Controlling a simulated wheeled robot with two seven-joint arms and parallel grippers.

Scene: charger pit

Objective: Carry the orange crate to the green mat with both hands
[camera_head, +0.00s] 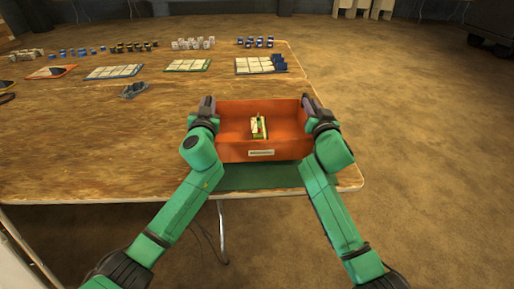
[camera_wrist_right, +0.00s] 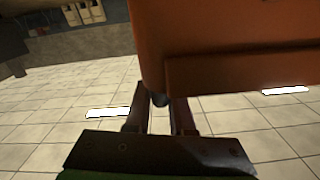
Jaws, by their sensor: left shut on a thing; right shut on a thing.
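The orange crate (camera_head: 232,145) is at the right front corner of the table, between my two grippers, with a small white and green item (camera_head: 258,127) inside. The green mat (camera_head: 258,177) shows below the crate's front edge. Whether the crate touches the mat cannot be told. My left gripper (camera_head: 207,105) is shut on the crate's left wall. My right gripper (camera_head: 310,104) is shut on its right wall. In the right wrist view, the right gripper's fingers (camera_wrist_right: 160,105) are at the edge of the orange crate (camera_wrist_right: 235,40).
The wooden table (camera_head: 90,165) has free room left of the crate. Trays of cards (camera_head: 115,72) and rows of small parts (camera_head: 255,42) stand at the back. A small grey item (camera_head: 134,90) lies left of the crate. Open floor (camera_head: 420,150) lies to the right.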

